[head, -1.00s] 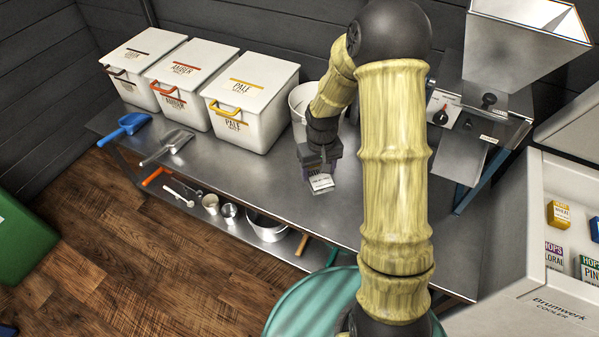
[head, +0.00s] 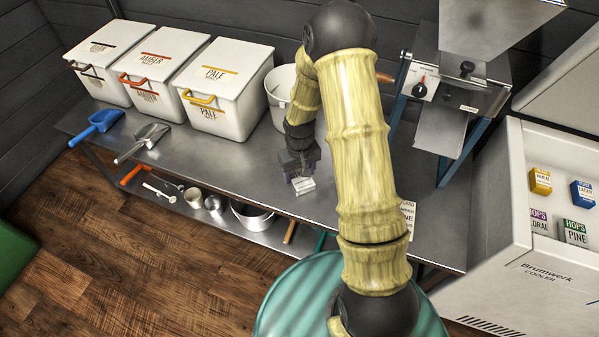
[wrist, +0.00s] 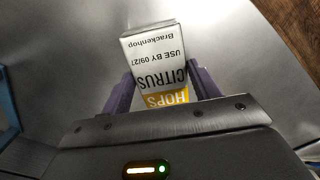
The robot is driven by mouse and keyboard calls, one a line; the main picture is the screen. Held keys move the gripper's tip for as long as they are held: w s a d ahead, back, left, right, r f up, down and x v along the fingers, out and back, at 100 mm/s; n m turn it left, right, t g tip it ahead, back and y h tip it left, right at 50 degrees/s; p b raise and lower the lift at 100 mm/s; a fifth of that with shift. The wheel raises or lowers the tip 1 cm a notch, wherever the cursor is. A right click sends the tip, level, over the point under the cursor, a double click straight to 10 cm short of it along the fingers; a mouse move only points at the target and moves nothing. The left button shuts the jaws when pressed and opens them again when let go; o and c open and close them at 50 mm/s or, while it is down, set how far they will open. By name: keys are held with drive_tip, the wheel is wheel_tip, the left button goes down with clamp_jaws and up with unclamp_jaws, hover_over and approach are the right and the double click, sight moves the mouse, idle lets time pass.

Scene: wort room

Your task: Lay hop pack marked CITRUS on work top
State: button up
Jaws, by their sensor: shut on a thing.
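The white hop pack marked CITRUS (wrist: 158,58), with a yellow HOPS band, is held between the two purple fingers of my gripper (wrist: 163,88) in the wrist view. Its lettering reads upside down there. In the head view my gripper (head: 298,166) points down over the middle of the steel work top (head: 235,160), near its front edge. The pack's white end (head: 303,186) shows below the fingers. I cannot tell whether the pack touches the steel or hangs just above it. The fingers hide part of the pack.
Lidded malt bins (head: 223,88), a white bucket (head: 281,97) and a mill (head: 455,105) stand along the back. Two scoops (head: 145,140) lie at left. A printed sheet (head: 408,218) is partly behind my arm. An open cooler (head: 530,235) with several packs is at right. Steel around my gripper is clear.

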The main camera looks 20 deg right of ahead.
drive_tip(key=shift+f, duration=0.1)
drive_tip(key=o, duration=1)
wheel_tip(320, 180, up, 12)
drive_tip(key=p, duration=0.3)
drive_tip(key=shift+r, duration=0.2)
drive_tip(key=s+r+m+t, duration=0.1)
drive_tip(key=s+r+t, duration=0.1)
drive_tip(key=s+r, duration=0.8)
drive_tip(key=s, duration=0.4)
drive_tip(key=shift+s+d+r+m+t, duration=0.25)
drive_tip(key=shift+s+r+m+t, duration=0.05)
drive_tip(key=shift+s+r+m, duration=0.1)
